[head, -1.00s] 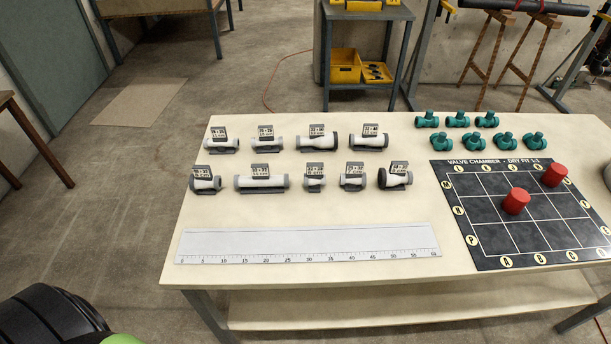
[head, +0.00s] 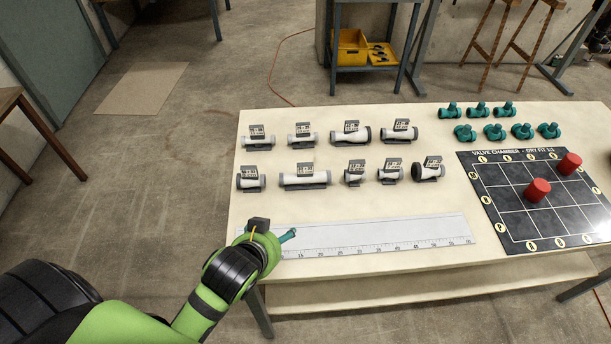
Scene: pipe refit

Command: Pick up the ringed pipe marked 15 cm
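Several white pipes lie on grey cradles in two rows on the table, each with a small label card. The labels are too small to read, so I cannot tell which is the ringed 15 cm pipe. The back row includes a pipe with dark ends (head: 352,137) and another at its right (head: 399,134). The front row includes a long pipe (head: 306,180) and, at its right end, a pipe with a black end (head: 428,172). My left gripper (head: 288,236) is over the ruler's left end, in front of the pipes; its finger opening is unclear. My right gripper is out of view.
A white ruler board (head: 380,235) lies along the table's front. Several teal valves (head: 495,131) stand at the back right. A black grid board (head: 510,215) with two red cylinders (head: 537,190) lies at the right. Bare tabletop (head: 340,207) separates the pipes and ruler.

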